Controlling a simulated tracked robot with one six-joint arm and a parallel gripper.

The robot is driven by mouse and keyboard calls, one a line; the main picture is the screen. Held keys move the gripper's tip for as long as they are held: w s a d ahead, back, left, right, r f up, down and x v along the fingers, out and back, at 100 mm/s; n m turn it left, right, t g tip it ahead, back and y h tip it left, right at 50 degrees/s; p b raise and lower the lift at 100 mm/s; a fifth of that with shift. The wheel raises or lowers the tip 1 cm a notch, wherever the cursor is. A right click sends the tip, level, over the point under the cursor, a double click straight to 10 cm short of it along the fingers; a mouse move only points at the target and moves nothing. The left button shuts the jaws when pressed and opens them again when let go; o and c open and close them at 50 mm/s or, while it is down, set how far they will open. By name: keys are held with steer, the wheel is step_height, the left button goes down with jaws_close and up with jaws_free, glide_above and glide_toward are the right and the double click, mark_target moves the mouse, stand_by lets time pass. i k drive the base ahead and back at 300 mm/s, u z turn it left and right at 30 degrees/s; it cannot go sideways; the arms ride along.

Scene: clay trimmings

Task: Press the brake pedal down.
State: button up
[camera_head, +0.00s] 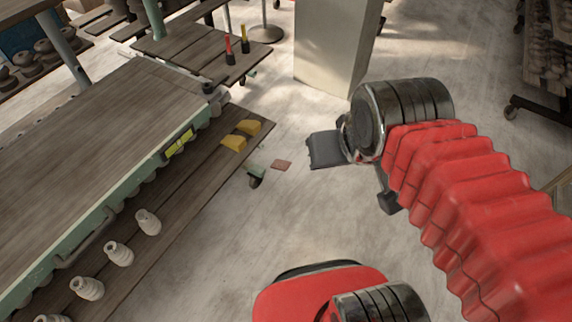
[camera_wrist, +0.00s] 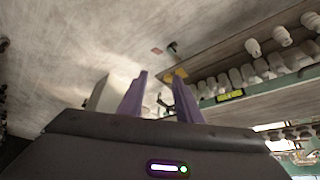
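A swivel caster (camera_head: 255,181) stands on the floor at the near right corner of the cart. A small green tab (camera_head: 252,170) on it looks like the brake pedal; its tilt is too small to tell. The caster also shows in the wrist view (camera_wrist: 172,47), beyond my fingers. My gripper's purple fingers (camera_wrist: 162,76) are spread apart with nothing held between them. In the head view only my dark gripper body (camera_head: 326,149) shows, above the floor right of the caster; the fingertips are hidden there. My gripper is apart from the caster.
A flat reddish-brown piece (camera_head: 282,165) lies just right of the caster. A pale pillar (camera_head: 325,45) stands behind. The floor (camera_head: 225,235) in front of the caster is clear.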

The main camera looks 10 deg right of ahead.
mark_target(281, 166)
steer(key=z, duration=1.9)
steer(key=i, duration=1.1)
steer(key=u, duration=0.7)
